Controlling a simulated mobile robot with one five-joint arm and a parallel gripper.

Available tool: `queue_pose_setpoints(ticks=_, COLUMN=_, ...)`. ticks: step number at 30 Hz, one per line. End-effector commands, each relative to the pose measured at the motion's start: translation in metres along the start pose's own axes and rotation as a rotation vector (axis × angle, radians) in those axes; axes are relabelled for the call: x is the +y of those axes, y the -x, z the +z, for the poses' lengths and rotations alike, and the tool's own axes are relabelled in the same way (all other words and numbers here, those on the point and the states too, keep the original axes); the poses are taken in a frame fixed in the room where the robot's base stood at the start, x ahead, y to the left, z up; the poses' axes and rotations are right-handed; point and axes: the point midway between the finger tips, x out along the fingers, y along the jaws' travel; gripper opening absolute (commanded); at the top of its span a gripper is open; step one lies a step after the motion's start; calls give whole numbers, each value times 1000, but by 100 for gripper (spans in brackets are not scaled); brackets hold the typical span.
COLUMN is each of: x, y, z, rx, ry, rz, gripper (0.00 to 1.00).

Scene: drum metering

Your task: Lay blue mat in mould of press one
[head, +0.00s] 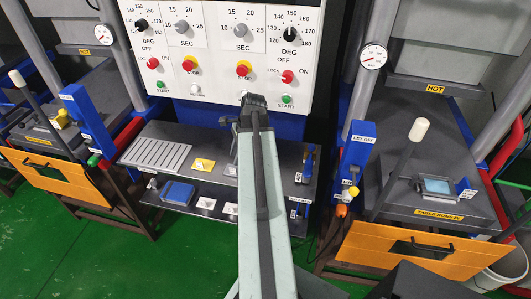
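A flat blue piece (178,192), perhaps the blue mat, lies at the left of the lower shelf. The right press has a small square mould (437,187) on its dark table, with a blue-grey face; I cannot tell whether a mat lies in it. A left press (60,118) also stands in view, with a small yellow item on its table. I see no number on either press. My gripper (252,101) is at the far end of my arm, in front of the control panel, above the shelf. Its fingers are too small and dark to read.
The control panel (225,50) with dials and buttons stands behind the shelf (265,160). The shelf bears a ribbed grey rack (157,154) and a yellow square (203,165). A lever with a white knob (419,129) rises beside the right mould. Green floor is clear at lower left.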

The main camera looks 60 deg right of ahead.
Motion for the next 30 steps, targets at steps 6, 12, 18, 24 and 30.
queue_pose_setpoints(ticks=6, x=20, y=52, z=-103, rx=-52, ry=-500, rz=-82, gripper=33)
queue_pose_setpoints(ticks=12, x=27, y=60, z=-123, rx=-69, ry=-615, rz=-99, gripper=33)
queue_pose_setpoints(ticks=18, x=26, y=39, z=-124, rx=-68, ry=-610, rz=-98, gripper=33)
queue_pose_setpoints(ticks=24, x=25, y=32, z=-122, rx=-68, ry=-610, rz=-98, gripper=33)
queue_pose_setpoints(ticks=30, x=26, y=8, z=-124, rx=-67, ry=-609, rz=-98, gripper=33)
